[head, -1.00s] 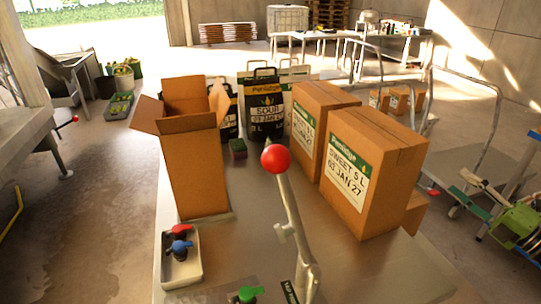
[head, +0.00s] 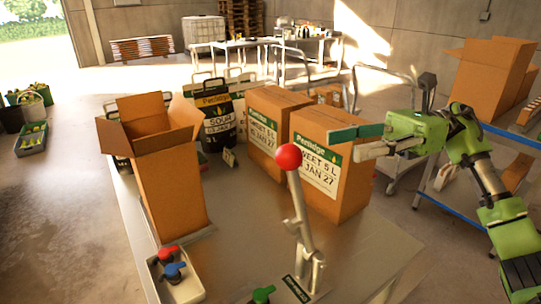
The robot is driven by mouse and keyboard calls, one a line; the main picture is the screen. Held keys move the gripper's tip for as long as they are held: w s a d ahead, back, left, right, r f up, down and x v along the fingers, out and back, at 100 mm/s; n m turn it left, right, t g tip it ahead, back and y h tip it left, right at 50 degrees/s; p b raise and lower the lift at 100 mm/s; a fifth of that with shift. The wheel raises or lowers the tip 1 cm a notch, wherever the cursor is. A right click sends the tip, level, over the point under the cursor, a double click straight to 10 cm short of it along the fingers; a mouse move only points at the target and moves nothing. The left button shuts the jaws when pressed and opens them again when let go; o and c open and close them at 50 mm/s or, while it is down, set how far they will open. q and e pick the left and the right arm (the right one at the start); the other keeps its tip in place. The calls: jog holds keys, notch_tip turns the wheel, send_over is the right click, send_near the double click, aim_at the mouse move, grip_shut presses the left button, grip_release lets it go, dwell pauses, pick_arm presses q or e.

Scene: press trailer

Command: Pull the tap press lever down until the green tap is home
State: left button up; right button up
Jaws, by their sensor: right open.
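The tap press lever (head: 302,218) is a metal arm standing nearly upright at the table's front, with a red ball knob (head: 289,157) on top. The green tap (head: 263,294) shows at the bottom edge, left of the lever's base; how far it is seated cannot be seen. My left gripper is not in view.
A white tray (head: 188,292) with red and blue taps lies at the front left. An open carton (head: 166,190) stands behind it. Closed cartons (head: 335,190) and a black sour bag (head: 217,122) stand behind the lever. Bare tabletop lies right of the lever.

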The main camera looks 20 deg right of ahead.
aim_at(286, 157)
jog(key=a+p, duration=0.1)
jog(key=a, duration=0.2)
jog(key=a+p, duration=0.1)
jog(key=a, duration=0.3)
jog(key=s+a+p, duration=0.1)
jog(key=a+p, duration=0.1)
jog(key=a, duration=0.2)
jog(key=shift+s+r, duration=0.1)
jog(key=shift+r, duration=0.05)
jog(key=shift+s+a+p, duration=0.1)
jog(key=shift+a+p, duration=0.2)
jog(key=shift+a, duration=0.4)
jog(key=shift+c, duration=1.2)
grip_shut()
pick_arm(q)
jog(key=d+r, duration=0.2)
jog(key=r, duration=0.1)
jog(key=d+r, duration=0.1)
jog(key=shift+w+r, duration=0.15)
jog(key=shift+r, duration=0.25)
